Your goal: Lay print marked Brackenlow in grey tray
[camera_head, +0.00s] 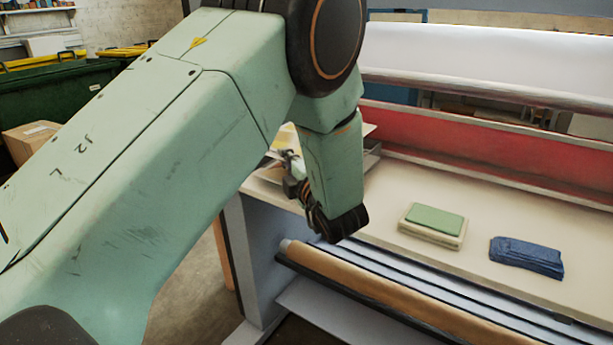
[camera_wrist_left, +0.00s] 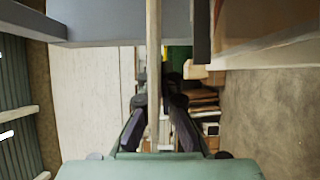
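My left gripper (camera_head: 291,172) is beside the left end of the laminator table, largely hidden behind my left forearm. In the left wrist view, its two dark fingers (camera_wrist_left: 157,98) stand apart, with a narrow pale strip running between them; I cannot tell what the strip belongs to. A grey metal edge (camera_head: 371,157), perhaps of the grey tray, shows just right of my forearm, with a pale sheet edge above it. A yellowish patch (camera_head: 285,136), perhaps a print, shows left of the forearm. No Brackenlow marking is readable. My right gripper is not in view.
A green pad on a pale block (camera_head: 432,224) and a folded blue cloth (camera_head: 526,257) lie on the laminator table (camera_head: 400,190). A brown roll (camera_head: 390,297) runs along its front. Green bins and a cardboard box (camera_head: 30,141) stand at left.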

